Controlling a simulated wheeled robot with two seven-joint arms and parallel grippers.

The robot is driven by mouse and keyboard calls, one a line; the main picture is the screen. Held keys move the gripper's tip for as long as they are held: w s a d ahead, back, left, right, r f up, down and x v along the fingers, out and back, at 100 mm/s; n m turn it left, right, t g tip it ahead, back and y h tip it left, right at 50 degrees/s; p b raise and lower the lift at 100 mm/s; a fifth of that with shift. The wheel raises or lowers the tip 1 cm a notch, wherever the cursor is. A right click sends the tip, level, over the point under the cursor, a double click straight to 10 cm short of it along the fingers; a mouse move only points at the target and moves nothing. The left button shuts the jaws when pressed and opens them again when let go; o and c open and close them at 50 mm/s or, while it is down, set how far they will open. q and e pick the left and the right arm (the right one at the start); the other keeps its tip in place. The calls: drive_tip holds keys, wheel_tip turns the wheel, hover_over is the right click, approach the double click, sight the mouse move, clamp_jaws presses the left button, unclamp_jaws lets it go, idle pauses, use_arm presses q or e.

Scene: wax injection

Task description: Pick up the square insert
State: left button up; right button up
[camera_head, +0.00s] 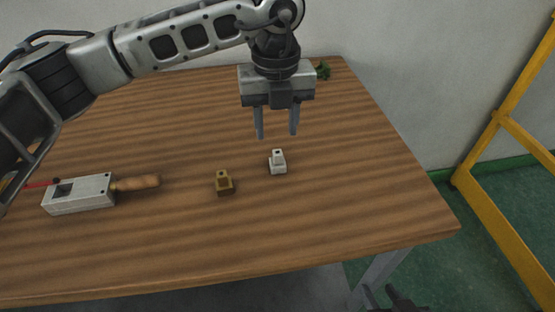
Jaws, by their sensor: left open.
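Two small stepped inserts stand on the wooden table: a pale grey one (278,163) and a brass-coloured one (224,184) to its left and slightly nearer. Each has a wider base and a narrower top; I cannot tell for sure which is the square insert. My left gripper (276,135) points down with its two fingers apart and nothing between them. In the picture it is just above the pale insert and not touching it. My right gripper (392,297) shows only as dark parts at the bottom edge; its jaws are unclear.
A grey metal block (78,194) with a wooden handle (137,183) and a thin red part lies at the left.

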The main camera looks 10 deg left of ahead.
sight(277, 152)
use_arm(q)
drive_tip(key=shift+s+d+f+p, duration=0.1)
drive_tip(key=shift+f+p, duration=0.2)
drive_tip(key=shift+f, duration=1.3)
drive_tip(key=shift+d+f+p, duration=0.1)
drive_tip(key=shift+f+p, duration=0.15)
drive_tip(key=shift+f, duration=1.35)
drive_tip(key=shift+c, duration=0.3)
clamp_jaws()
